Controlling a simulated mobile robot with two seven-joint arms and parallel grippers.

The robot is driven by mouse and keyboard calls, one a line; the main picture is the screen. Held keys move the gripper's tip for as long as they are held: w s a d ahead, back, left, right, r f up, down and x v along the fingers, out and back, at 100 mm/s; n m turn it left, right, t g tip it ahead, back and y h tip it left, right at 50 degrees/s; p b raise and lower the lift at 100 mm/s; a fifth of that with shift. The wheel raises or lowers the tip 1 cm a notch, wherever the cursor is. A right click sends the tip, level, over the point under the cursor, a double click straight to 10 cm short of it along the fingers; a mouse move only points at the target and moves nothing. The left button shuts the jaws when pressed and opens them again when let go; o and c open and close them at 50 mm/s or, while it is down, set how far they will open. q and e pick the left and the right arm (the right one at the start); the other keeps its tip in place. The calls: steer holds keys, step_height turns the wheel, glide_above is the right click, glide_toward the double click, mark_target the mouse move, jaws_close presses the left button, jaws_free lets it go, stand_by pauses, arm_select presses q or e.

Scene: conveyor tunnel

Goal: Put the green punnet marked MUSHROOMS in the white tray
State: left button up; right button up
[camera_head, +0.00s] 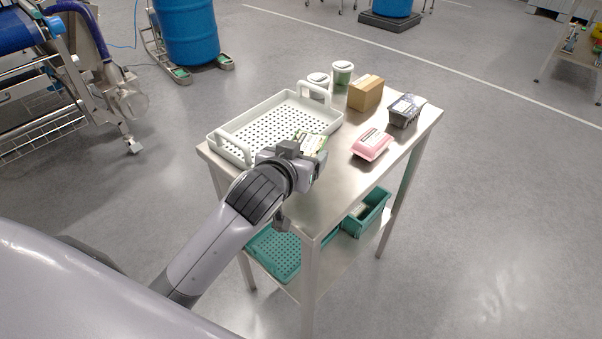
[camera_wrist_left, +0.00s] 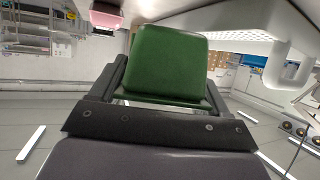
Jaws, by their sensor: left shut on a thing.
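The green punnet (camera_head: 310,141) is held in my left gripper (camera_head: 299,160), at the near edge of the table and beside the white tray. Its label cannot be read here. In the left wrist view the green punnet (camera_wrist_left: 171,62) sits between the two fingers of my left gripper (camera_wrist_left: 160,95), which is shut on it. The white tray (camera_head: 213,143) has a perforated floor and two raised handles, stands on the tabletop to the left of the punnet, and looks empty. Its white side also shows in the left wrist view (camera_wrist_left: 225,25). My right gripper is not in view.
On the steel table (camera_head: 335,178) stand a pink pack (camera_head: 371,145), a dark punnet (camera_head: 405,110), a brown box (camera_head: 365,93) and two lidded tubs (camera_head: 342,73). Teal crates (camera_head: 274,256) sit on the lower shelf. The tabletop's front right part is clear.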

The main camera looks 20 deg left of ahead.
arm_select(q)
steer(key=shift+f+b, duration=0.3)
steer(key=shift+f, duration=2.1)
steer(key=shift+f, duration=0.1)
steer(key=o, duration=1.2)
steer(key=shift+o, duration=0.2)
